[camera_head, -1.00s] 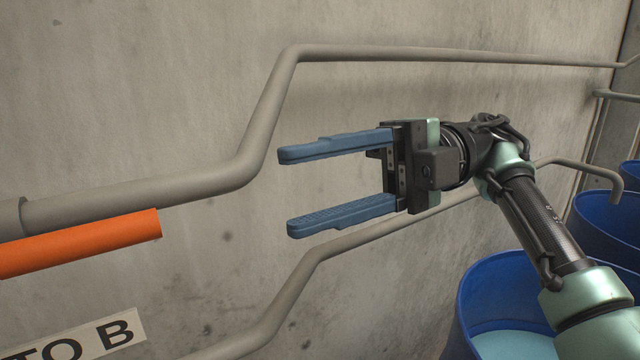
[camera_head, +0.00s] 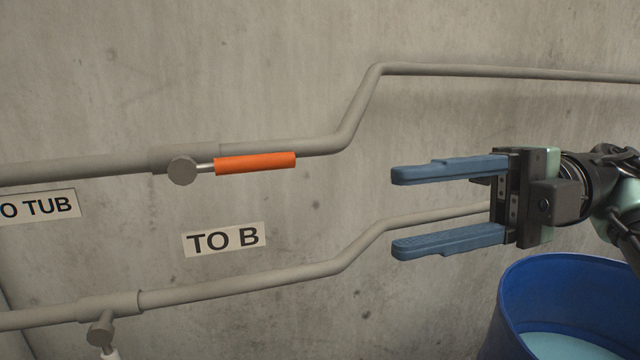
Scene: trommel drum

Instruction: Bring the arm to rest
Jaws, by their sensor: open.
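My gripper (camera_head: 420,210) is at the right of the head view, with two blue fingers pointing left. The fingers are wide apart and nothing is between them. My arm runs off the right edge. The gripper is in front of the concrete wall and covers part of the lower grey pipe. It is apart from the orange valve handle (camera_head: 255,163), which lies to its left.
The upper grey pipe (camera_head: 480,70) and lower grey pipe (camera_head: 240,284) run along the wall. A "TO B" sign (camera_head: 224,239) and a "TUB" sign (camera_head: 40,206) hang there. A blue barrel (camera_head: 550,290) with pale liquid stands below my gripper. A lower valve (camera_head: 101,330) is at bottom left.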

